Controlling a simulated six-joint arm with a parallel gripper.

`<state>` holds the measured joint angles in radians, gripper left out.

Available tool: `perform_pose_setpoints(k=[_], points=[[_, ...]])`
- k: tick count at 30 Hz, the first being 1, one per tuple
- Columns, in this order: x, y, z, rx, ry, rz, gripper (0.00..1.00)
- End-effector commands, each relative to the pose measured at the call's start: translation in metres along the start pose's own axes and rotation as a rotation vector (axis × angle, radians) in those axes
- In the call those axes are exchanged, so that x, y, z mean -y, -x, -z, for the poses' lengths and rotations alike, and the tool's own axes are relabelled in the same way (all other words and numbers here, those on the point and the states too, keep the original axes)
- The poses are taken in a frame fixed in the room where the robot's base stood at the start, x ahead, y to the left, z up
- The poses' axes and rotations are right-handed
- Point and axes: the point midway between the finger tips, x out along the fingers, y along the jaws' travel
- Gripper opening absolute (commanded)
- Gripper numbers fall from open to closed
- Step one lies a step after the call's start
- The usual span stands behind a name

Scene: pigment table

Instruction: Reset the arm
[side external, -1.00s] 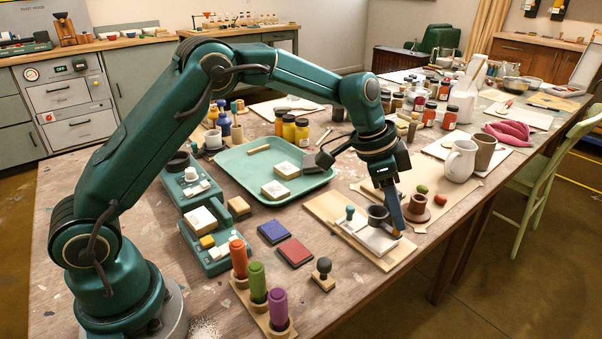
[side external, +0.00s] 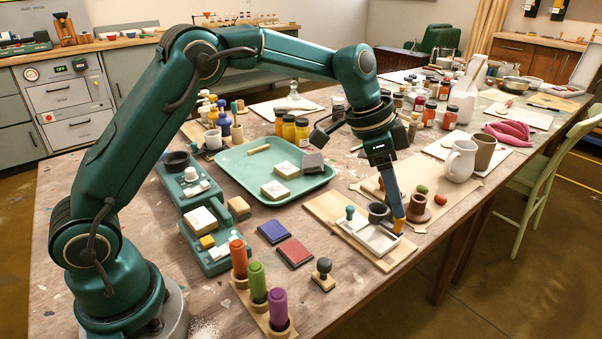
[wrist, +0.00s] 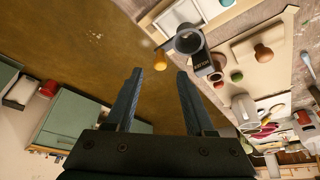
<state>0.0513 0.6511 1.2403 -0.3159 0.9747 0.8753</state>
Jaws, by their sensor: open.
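My gripper (side external: 397,208) is over the right side of the wooden board (side external: 398,257) at the table's right part. In the wrist view its two blue fingers (wrist: 159,76) are spread apart with nothing held between them. A small orange piece (side external: 398,226) shows just below the fingertips; in the wrist view it stands beyond them (wrist: 160,62), apart from them. On the board are a pale tray (side external: 377,239), a dark grey cup (side external: 377,210) and a teal-knobbed piece (side external: 350,211). The cup also shows in the wrist view (wrist: 188,40).
A white pitcher (side external: 460,160) stands farther right. A mint tray (side external: 235,172) is at left. The table's front edge is close.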

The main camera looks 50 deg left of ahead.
Motion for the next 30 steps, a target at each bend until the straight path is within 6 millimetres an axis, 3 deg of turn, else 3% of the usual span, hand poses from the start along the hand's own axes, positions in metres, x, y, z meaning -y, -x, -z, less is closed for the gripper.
perform_pose_setpoints(k=[6, 18, 24, 30], points=[[0.0, 0.023, 0.0, -0.001, -0.001, 0.001, 0.54], [0.001, 0.032, 0.003, -0.012, -0.004, 0.011, 0.54], [-0.006, 0.083, 0.009, -0.079, -0.029, 0.084, 0.54], [-0.032, 0.134, -0.016, -0.111, 0.023, 0.165, 0.54]])
